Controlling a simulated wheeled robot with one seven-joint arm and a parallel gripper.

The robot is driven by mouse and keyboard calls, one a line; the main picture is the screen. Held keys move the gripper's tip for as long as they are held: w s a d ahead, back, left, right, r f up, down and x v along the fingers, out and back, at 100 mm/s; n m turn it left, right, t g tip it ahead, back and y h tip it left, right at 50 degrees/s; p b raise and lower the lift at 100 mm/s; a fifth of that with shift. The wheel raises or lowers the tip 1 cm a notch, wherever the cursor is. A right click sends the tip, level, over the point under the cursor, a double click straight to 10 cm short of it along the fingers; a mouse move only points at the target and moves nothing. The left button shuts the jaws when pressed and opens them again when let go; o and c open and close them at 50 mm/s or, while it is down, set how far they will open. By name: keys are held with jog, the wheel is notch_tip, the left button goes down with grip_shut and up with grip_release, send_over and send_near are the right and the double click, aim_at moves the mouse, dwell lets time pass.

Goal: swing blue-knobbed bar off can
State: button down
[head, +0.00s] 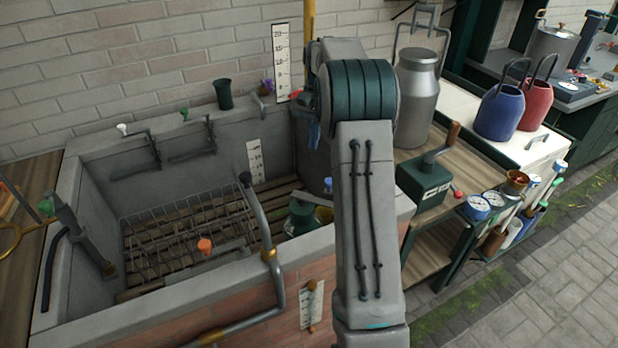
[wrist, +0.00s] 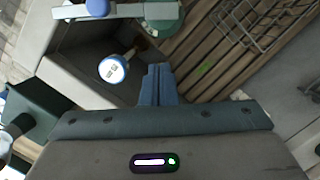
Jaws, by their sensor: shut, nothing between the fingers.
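The blue knob (wrist: 98,8) shows at the top of the wrist view on a pale grey bar (wrist: 130,11). The bar runs across the top edge, and its right end lies over a round green top (wrist: 164,24), seemingly the can's. In the head view a small blue knob (head: 327,184) shows beside my arm, near a green can-like thing (head: 301,215) in the trough. My gripper (wrist: 158,72) is shut and empty, its blue fingers apart from the bar and knob. In the head view my arm hides most of this area.
A round white gauge (wrist: 112,69) with a blue rim stands just left of my fingers. The stone trough (head: 75,205) holds slats and a wire rack (head: 185,225). A grey pipe (head: 262,222) rises at its front. A green crank box (head: 423,182) stands on the right shelf.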

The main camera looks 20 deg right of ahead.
jog(key=shift+w+d+f+m, duration=0.2)
jog(key=shift+w+d+f, duration=0.2)
jog(key=shift+d, duration=0.15)
jog(key=shift+w+d+f+m, duration=0.2)
jog(key=shift+w+d+f, duration=0.1)
jog(key=shift+d+f, duration=0.15)
jog(key=s+a+f+p, duration=0.1)
jog(key=s+a+f, duration=0.1)
jog(key=f, duration=0.2)
jog(key=s+a+f, duration=0.2)
jog(key=f, duration=0.3)
jog(key=shift+s+a+f+p, duration=0.3)
jog(key=shift+p, duration=0.05)
jog(key=shift+a, duration=0.1)
